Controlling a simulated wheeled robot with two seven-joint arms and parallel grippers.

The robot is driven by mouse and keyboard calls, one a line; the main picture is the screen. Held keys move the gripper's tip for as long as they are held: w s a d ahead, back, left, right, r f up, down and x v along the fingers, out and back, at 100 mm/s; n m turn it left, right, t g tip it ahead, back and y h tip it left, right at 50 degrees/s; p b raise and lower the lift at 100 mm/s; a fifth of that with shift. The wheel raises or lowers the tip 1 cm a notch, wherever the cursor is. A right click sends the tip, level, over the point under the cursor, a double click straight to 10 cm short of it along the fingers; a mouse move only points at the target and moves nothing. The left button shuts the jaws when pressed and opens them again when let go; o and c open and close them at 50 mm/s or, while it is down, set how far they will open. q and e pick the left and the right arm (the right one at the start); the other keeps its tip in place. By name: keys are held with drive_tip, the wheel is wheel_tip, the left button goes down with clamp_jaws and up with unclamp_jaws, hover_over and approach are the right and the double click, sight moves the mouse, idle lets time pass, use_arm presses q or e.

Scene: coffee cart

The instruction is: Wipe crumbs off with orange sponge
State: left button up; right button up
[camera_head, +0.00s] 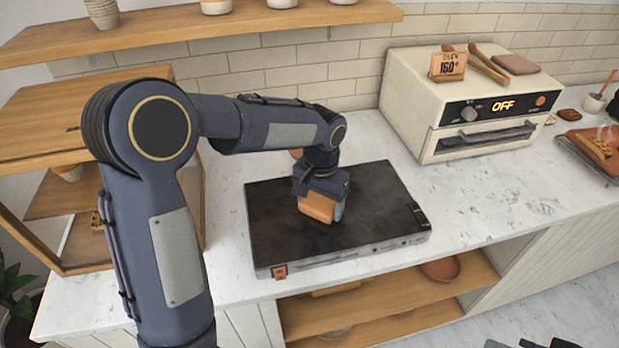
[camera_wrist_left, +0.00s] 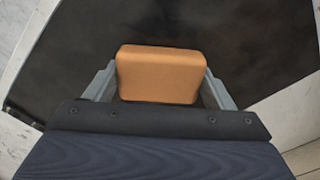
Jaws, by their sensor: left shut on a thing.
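The orange sponge (camera_head: 316,207) is held between the fingers of my left gripper (camera_head: 321,200), over the middle of the black-topped flat griddle (camera_head: 375,200). In the left wrist view the sponge (camera_wrist_left: 160,73) sits between the two grey fingers, with the dark griddle surface (camera_wrist_left: 250,40) behind it. The sponge is at or just above the surface; I cannot tell if it touches. I cannot make out any crumbs on the dark top. My right gripper is not clearly in view.
A cream oven (camera_head: 465,95) with an "OFF" display stands to the right behind the griddle. A wooden cabinet (camera_head: 190,200) stands at the left and a shelf (camera_head: 200,27) hangs above. The marble counter (camera_head: 480,200) is clear right of the griddle.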

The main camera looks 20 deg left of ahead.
use_arm(q)
wheel_tip(320, 180, up, 4)
drive_tip(key=shift+a+f+p, duration=0.15)
drive_tip(key=shift+f+p, duration=0.1)
drive_tip(key=shift+p, duration=0.85)
drive_tip(key=shift+r+p, duration=0.3)
drive_tip(key=shift+r, duration=0.1)
drive_tip(key=shift+s+r+p, duration=0.1)
drive_tip(key=shift+r+p, duration=0.55)
drive_tip(key=shift+r, duration=0.1)
drive_tip(key=shift+r+p, duration=1)
drive_tip(key=shift+r, duration=0.3)
